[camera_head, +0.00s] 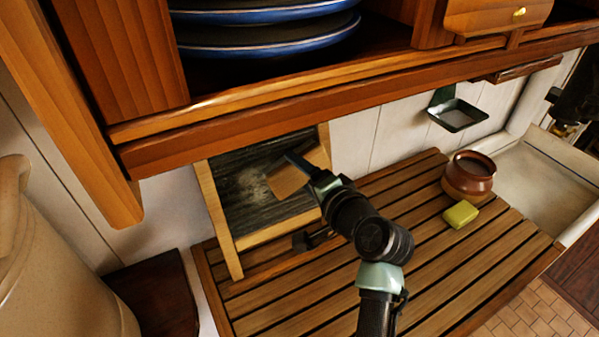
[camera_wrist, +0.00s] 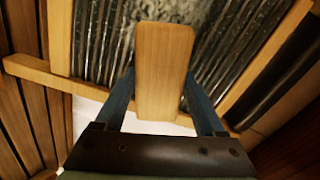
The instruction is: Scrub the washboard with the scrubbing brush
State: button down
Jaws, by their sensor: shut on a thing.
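The washboard (camera_head: 243,184) leans against the wall at the back left of the slatted wooden counter. It has a pale wooden frame and a dark ribbed metal panel with a whitish patch. In the wrist view, its ribbed panel (camera_wrist: 225,40) fills the upper part. My gripper (camera_head: 298,165) is shut on the wooden scrubbing brush (camera_wrist: 164,70), which sits between the two blue fingers. In the head view, the brush (camera_head: 287,178) is in front of the washboard panel, right of the pale patch. Its bristles are hidden, and I cannot tell whether it touches the ribs.
A brown clay pot (camera_head: 469,175) and a yellow-green soap bar (camera_head: 460,214) stand on the right of the slatted counter (camera_head: 330,280). A wooden shelf with blue plates (camera_head: 265,30) overhangs above. A small dark dish (camera_head: 457,114) hangs on the wall. A pale basin (camera_head: 545,185) is at right.

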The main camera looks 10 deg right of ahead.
jog(key=shift+p+v, duration=1.2)
jog(key=shift+v, duration=1.7)
jog(key=shift+d, duration=0.1)
jog(key=p+v, duration=0.1)
jog(key=v, duration=0.2)
jog(key=c, duration=0.5)
grip_release()
jog(key=shift+c, duration=0.2)
grip_shut()
jog(key=shift+f, duration=0.1)
